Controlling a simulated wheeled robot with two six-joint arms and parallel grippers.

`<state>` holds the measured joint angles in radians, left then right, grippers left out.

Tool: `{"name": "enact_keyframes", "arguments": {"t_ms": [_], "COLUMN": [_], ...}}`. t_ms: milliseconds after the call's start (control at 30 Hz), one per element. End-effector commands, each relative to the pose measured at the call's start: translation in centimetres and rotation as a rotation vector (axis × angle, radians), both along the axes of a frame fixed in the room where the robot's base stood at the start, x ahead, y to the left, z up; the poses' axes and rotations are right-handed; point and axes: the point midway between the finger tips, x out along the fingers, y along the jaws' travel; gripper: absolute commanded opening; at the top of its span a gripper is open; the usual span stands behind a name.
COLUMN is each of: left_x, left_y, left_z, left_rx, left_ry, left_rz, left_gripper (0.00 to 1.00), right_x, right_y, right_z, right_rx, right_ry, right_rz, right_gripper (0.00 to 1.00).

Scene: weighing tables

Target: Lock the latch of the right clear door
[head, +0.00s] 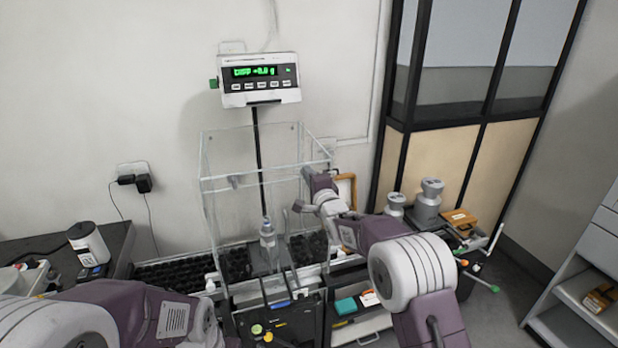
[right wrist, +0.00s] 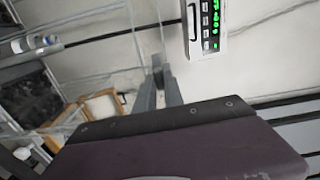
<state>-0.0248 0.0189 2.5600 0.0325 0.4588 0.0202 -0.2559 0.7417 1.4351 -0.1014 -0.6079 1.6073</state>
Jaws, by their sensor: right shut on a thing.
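A clear-walled box (head: 207,225) stands below the scale display, and its right clear door (head: 318,150) is at the upper right side. My right gripper (right wrist: 160,85) is at that door; in the head view its fingers are mostly hidden by my own wrist. In the right wrist view its two grey fingers close around a small dark grey piece, the latch (right wrist: 165,72), at the clear panel's edge. I cannot tell the latch's exact turn. My left arm shows at the lower left, with its gripper out of view.
A scale display (head: 260,72) with green characters hangs above the box. A small clear bottle (head: 267,235) stands inside the box. Grey weights (head: 430,200) and a wooden frame (head: 346,185) are at the right. A white container (head: 87,243) is at the left.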

Motion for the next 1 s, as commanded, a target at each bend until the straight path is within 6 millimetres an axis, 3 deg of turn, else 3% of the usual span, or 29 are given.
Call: {"name": "enact_keyframes", "arguments": {"t_ms": [1000], "left_x": [0.0], "left_y": [0.0], "left_z": [-8.1], "left_rx": [0.0], "left_ry": [0.0], "left_rz": [0.0], "left_gripper": [0.0], "right_x": [0.0], "right_y": [0.1], "right_z": [-0.4], "right_rx": [-0.85], "right_ry": [-0.278], "right_rz": [0.001], "right_gripper": [0.0]}}
